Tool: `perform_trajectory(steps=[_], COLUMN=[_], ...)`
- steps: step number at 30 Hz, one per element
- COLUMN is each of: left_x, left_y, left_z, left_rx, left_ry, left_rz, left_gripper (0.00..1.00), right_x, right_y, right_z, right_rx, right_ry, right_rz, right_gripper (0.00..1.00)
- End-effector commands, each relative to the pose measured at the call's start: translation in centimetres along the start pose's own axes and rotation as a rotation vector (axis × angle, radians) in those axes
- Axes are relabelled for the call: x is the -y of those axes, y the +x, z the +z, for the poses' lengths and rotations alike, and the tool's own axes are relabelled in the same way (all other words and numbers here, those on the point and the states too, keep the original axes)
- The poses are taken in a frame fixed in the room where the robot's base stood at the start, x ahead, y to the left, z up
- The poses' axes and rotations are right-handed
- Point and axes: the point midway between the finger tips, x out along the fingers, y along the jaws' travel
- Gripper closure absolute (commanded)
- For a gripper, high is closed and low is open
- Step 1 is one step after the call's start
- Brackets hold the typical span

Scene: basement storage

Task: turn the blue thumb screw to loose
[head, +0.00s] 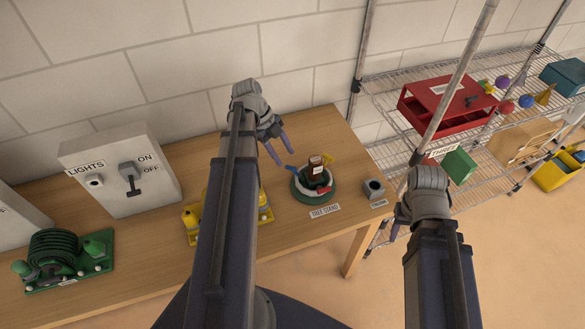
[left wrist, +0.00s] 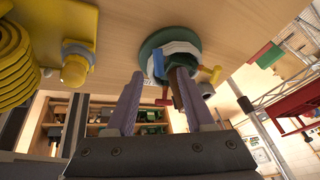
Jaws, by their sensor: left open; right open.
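The tree stand (head: 300,193) is a round green base with a white ring and a brown trunk piece (head: 315,166) upright in it. The blue thumb screw (head: 291,168) sticks out of its upper left side. Red (head: 323,190) and yellow (head: 327,160) screws show on other sides. My left gripper (head: 279,154) is open, just above and left of the blue screw. In the left wrist view the blue screw (left wrist: 158,66) appears between the open fingertips; I cannot tell whether they touch it. My right gripper (head: 396,224) hangs open and empty, right of the table.
A yellow coil set (head: 191,220), partly hidden by my left arm, a lights switch box (head: 120,170) and a green hose set (head: 62,255) stand to the left. Wire shelves (head: 395,92) are at right.

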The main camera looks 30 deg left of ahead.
Motion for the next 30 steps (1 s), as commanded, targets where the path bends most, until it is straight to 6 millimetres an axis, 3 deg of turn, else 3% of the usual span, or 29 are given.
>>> perform_trajectory(steps=[15,26,30], left_x=[-0.1,0.0,0.0], left_y=[6.5,6.8,6.8], left_z=[0.1,0.0,0.0], left_rx=[0.0,0.0,0.0], left_ry=[0.0,-0.001,-0.001], left_rz=[0.001,0.0,0.0], left_gripper=[0.47,0.47,0.62], right_x=[0.6,0.6,0.6], right_y=[6.0,6.1,6.1], right_z=[-0.3,-0.4,-0.4], right_rx=[0.0,0.0,0.0], right_ry=[0.0,0.0,0.0], right_rz=[0.0,0.0,0.0], right_gripper=[0.5,0.5,0.5])
